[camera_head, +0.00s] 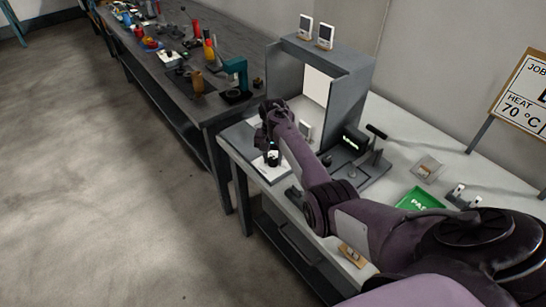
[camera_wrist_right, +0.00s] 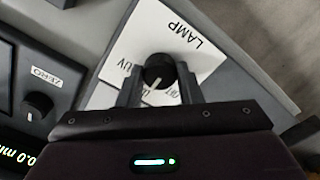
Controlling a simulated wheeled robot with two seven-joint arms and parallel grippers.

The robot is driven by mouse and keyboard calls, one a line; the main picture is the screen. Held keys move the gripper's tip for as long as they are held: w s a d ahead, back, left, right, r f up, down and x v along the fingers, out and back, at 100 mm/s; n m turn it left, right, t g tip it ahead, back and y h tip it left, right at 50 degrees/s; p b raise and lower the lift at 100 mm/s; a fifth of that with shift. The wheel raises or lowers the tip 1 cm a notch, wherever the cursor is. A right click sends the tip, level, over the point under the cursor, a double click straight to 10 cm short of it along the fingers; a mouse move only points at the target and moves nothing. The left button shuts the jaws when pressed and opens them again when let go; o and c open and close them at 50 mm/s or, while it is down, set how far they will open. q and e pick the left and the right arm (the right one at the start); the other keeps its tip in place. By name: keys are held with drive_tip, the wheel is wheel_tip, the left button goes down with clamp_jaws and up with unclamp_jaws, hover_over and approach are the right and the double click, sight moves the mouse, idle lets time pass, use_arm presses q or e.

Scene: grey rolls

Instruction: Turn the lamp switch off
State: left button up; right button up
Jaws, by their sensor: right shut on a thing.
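The lamp switch is a black round knob (camera_wrist_right: 158,70) with a white pointer line, on a white plate (camera_wrist_right: 150,38) marked LAMP and UV. Other labels on the plate are partly hidden by my fingers. The pointer slants towards the bottom of the right wrist view, between the fingers. My right gripper (camera_wrist_right: 160,84) has one finger on each side of the knob and is shut on it. In the head view, my right gripper (camera_head: 271,150) is over the white plate (camera_head: 270,171) at the bench's front left; the knob's setting cannot be read there. My left gripper is out of view.
A ZERO knob (camera_wrist_right: 38,105) sits left of the plate in the wrist view. A grey booth (camera_head: 345,95) stands behind my right arm. A black display unit (camera_head: 354,139) and a green tray (camera_head: 420,199) lie to the right. A cluttered dark bench (camera_head: 175,65) stands further back.

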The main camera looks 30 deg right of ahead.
sight(273, 159)
drive_tip(key=shift+r+n+p, duration=0.1)
drive_tip(key=shift+n+p, duration=0.35)
drive_tip(key=shift+n, duration=0.35)
drive_tip(key=n+p, duration=0.1)
drive_tip(key=n, duration=0.2)
drive_tip(key=n+p, duration=0.1)
drive_tip(key=n, duration=0.3)
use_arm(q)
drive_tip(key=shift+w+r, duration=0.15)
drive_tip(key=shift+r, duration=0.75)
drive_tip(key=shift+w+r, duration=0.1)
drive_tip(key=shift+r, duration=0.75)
use_arm(e)
drive_tip(key=shift+n, duration=1.5)
drive_tip(key=o, duration=1)
drive_tip(key=shift+c, duration=0.2)
use_arm(q)
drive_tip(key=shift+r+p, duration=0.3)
drive_tip(key=shift+p, duration=0.2)
use_arm(e)
drive_tip(key=shift+r, duration=3.8)
